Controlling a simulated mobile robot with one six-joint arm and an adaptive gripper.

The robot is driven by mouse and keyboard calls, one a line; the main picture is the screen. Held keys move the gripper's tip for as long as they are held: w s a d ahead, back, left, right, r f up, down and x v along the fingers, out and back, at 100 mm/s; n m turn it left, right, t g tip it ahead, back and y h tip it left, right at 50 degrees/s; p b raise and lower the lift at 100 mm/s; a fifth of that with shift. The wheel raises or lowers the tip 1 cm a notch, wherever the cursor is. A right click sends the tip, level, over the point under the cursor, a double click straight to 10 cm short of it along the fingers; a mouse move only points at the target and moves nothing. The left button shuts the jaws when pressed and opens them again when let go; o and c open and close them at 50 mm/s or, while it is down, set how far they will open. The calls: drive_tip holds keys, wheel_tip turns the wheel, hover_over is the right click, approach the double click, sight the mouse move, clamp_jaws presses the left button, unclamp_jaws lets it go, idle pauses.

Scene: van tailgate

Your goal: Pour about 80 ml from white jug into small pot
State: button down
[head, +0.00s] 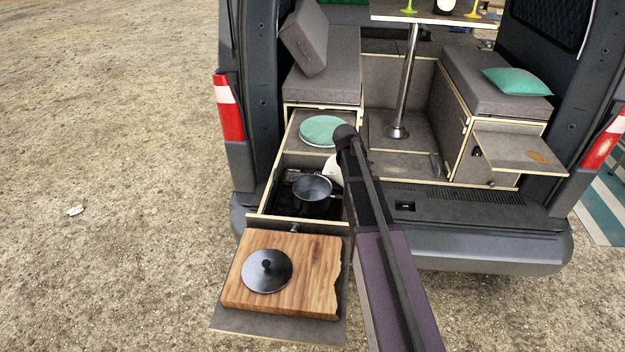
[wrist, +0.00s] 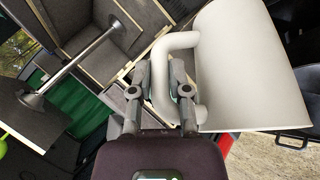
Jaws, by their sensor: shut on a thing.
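The white jug (wrist: 245,70) fills the right of the wrist view. My gripper (wrist: 160,78) is shut on its handle (wrist: 161,75). In the head view only a part of the jug (head: 333,170) shows, beside my arm and just behind the small pot. The small dark pot (head: 312,192) stands open on the stove in the pulled-out drawer. The jug's mouth and any liquid are hidden, and I cannot tell how far the jug is tilted. My fingers are hidden behind my arm in the head view.
A black lid (head: 267,270) lies on a wooden board (head: 318,268) in front of the stove. A green round lid or plate (head: 325,130) lies behind it. A table leg (head: 404,85) and a bench with a teal cushion (head: 517,82) stand in the van.

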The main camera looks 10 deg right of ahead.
drive_tip(key=shift+a+r+h, duration=0.5)
drive_tip(key=shift+r, duration=0.15)
drive_tip(key=shift+a+r, duration=0.1)
drive_tip(key=shift+r, duration=0.1)
drive_tip(key=shift+s+a+r+n+h, duration=0.1)
drive_tip(key=shift+a+r+n+h, duration=0.2)
drive_tip(key=shift+h, duration=0.1)
drive_tip(key=shift+a+r, duration=0.1)
drive_tip(key=shift+r, duration=0.1)
drive_tip(key=shift+a+r+t+h, duration=0.4)
drive_tip(key=shift+r+h, duration=0.2)
drive_tip(key=shift+h, duration=0.1)
drive_tip(key=shift+a+r+n+h, duration=0.25)
drive_tip(key=shift+r+n+h, duration=0.05)
drive_tip(key=shift+s+a+r+h, duration=0.15)
drive_tip(key=shift+a+r+h, duration=0.35)
idle(1.6)
drive_tip(key=shift+d, duration=0.1)
